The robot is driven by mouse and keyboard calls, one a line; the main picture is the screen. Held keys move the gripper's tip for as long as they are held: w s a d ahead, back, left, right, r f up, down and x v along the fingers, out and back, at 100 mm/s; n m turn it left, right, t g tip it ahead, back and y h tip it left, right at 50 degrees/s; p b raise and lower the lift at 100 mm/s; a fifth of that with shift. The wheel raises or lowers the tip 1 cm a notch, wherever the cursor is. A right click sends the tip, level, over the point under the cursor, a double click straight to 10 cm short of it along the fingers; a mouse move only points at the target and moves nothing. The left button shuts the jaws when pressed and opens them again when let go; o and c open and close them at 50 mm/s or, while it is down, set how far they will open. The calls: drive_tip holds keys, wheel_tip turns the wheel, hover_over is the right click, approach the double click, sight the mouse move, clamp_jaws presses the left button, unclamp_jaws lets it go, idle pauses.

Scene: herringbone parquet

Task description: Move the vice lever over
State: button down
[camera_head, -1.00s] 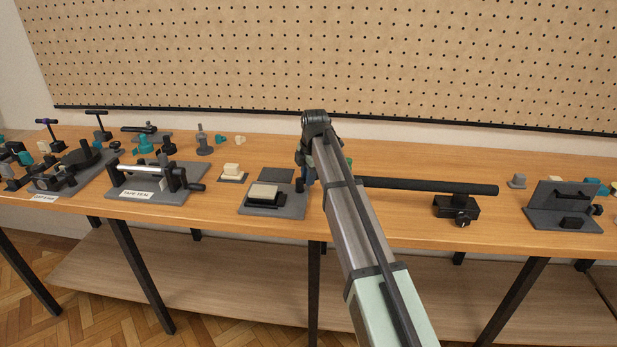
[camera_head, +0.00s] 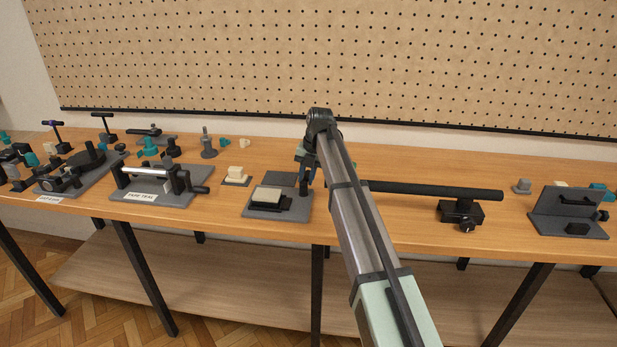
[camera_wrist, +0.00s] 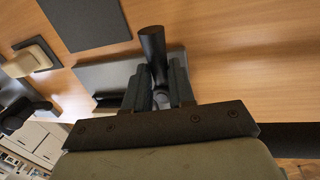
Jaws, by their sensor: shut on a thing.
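The vice lever, a black round bar (camera_wrist: 152,42), stands up between the two dark fingers of my gripper (camera_wrist: 155,76) in the wrist view. My gripper is shut on it. The bar's end sticks out past the fingertips. In the head view my gripper (camera_head: 307,168) is at the right edge of a grey base plate (camera_head: 262,212) that carries a black body with a cream block (camera_head: 267,195). My own arm hides part of the gripper there. The base plate also shows beyond the fingers in the wrist view (camera_wrist: 97,76).
A dark flat square (camera_head: 281,178) lies behind the plate. A long black bar (camera_head: 430,190) on a black clamp (camera_head: 460,212) is to the right. The tape trial fixture (camera_head: 158,190) and a small cream block (camera_head: 238,172) are to the left. A pegboard (camera_head: 330,60) stands behind.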

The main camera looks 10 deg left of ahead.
drive_tip(key=shift+a+n, duration=0.25)
drive_tip(key=shift+n, duration=0.55)
drive_tip(key=shift+g, duration=0.3)
drive_tip(key=c, duration=1)
unclamp_jaws()
drive_tip(key=shift+o, duration=0.2)
wheel_tip(320, 180, up, 14)
drive_tip(key=d, duration=0.2)
drive_tip(key=shift+w+d+f, duration=0.15)
drive_tip(key=shift+d+f, duration=0.1)
drive_tip(key=shift+d, duration=0.1)
